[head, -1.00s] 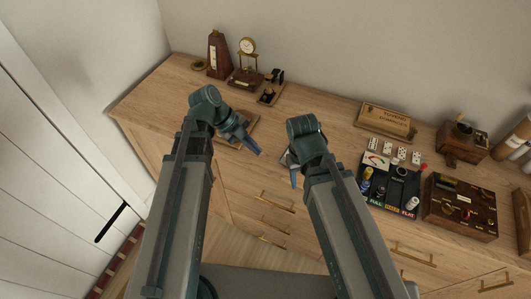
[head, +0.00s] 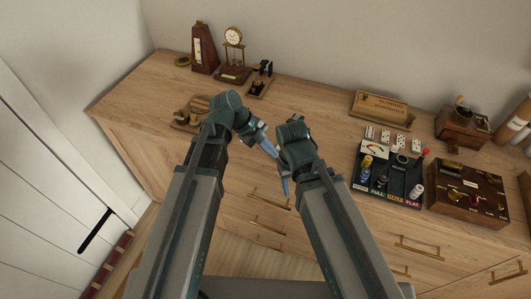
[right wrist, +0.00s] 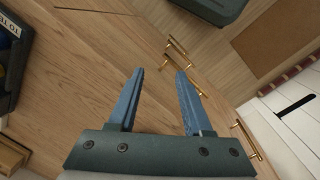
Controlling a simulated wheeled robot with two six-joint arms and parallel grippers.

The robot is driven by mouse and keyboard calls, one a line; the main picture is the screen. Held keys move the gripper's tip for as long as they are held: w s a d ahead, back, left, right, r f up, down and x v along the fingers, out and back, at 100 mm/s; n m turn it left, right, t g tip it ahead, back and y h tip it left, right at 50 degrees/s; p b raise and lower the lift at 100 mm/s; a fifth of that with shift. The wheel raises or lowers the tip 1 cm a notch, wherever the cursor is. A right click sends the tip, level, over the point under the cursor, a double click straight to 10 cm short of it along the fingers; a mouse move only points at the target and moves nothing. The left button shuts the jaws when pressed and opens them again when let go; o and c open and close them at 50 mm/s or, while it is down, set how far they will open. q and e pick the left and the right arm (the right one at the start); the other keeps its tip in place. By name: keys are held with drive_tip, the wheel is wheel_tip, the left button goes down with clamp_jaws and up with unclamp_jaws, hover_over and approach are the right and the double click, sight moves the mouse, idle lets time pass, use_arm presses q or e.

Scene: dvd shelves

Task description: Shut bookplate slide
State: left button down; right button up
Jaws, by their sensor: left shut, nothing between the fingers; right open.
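I cannot pick out a bookplate slide for certain; part of the counter is hidden behind my arms. A small wooden piece (head: 184,125) lies on the counter at the left, partly covered by my left arm in the head view. My left gripper (head: 275,153) is shut and empty, right of that piece, close to my right wrist. My right gripper (head: 285,188) points down near the counter's front edge. In the right wrist view my right gripper (right wrist: 160,72) is open, with bare wood and no object between its fingers.
The wooden counter (head: 140,92) has brass-handled drawers (head: 268,197) below. A metronome (head: 204,48), a gold clock (head: 233,38) and a small stand (head: 262,80) stand at the back left. A dominoes box (head: 380,107), dark tray (head: 370,185) and brown box (head: 470,197) are at right.

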idle(0.3)
use_arm(q)
drive_tip(key=w, duration=0.2)
drive_tip(key=w+d, duration=0.1)
drive_tip(key=w, duration=0.1)
drive_tip(key=w+d, duration=0.1)
drive_tip(key=w, duration=0.1)
drive_tip(key=shift+d, duration=0.25)
drive_tip(key=shift+s, duration=0.15)
